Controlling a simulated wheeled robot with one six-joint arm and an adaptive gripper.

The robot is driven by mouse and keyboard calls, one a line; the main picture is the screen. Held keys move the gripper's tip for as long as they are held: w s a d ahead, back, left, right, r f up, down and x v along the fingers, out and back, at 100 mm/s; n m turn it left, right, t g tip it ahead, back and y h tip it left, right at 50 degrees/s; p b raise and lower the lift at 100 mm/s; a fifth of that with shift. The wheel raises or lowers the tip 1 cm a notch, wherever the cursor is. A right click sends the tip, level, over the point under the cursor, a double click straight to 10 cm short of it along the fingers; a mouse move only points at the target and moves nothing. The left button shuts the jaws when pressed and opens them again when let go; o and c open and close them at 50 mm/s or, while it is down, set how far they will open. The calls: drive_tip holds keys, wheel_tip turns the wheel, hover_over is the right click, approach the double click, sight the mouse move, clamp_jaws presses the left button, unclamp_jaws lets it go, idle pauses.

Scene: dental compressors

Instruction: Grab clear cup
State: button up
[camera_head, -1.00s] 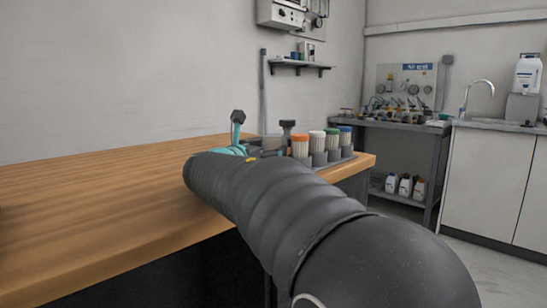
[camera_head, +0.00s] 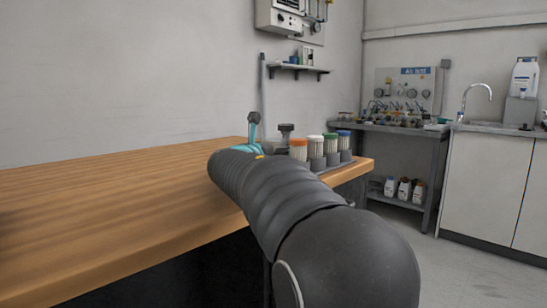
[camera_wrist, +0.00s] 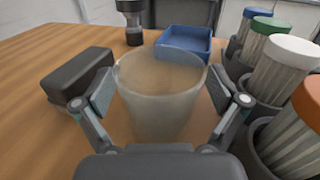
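The clear cup (camera_wrist: 160,100) stands upright on the wooden table in the wrist view, translucent and open at the top. My gripper (camera_wrist: 168,100) is open, with one finger pad on each side of the cup. The left pad (camera_wrist: 103,92) is close to the cup's left wall and the right pad (camera_wrist: 216,90) close to its right wall; I cannot tell whether either touches.
A dark block (camera_wrist: 78,78) lies left of the cup. A blue tray (camera_wrist: 185,42) and a dark jar (camera_wrist: 134,25) are behind it. Capped containers, orange (camera_wrist: 300,125), white (camera_wrist: 283,68), green and blue, stand in a holder close on the right.

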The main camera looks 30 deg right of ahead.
drive_tip(key=c, duration=1)
drive_tip(key=shift+o, duration=0.2)
drive_tip(key=shift+r, duration=0.1)
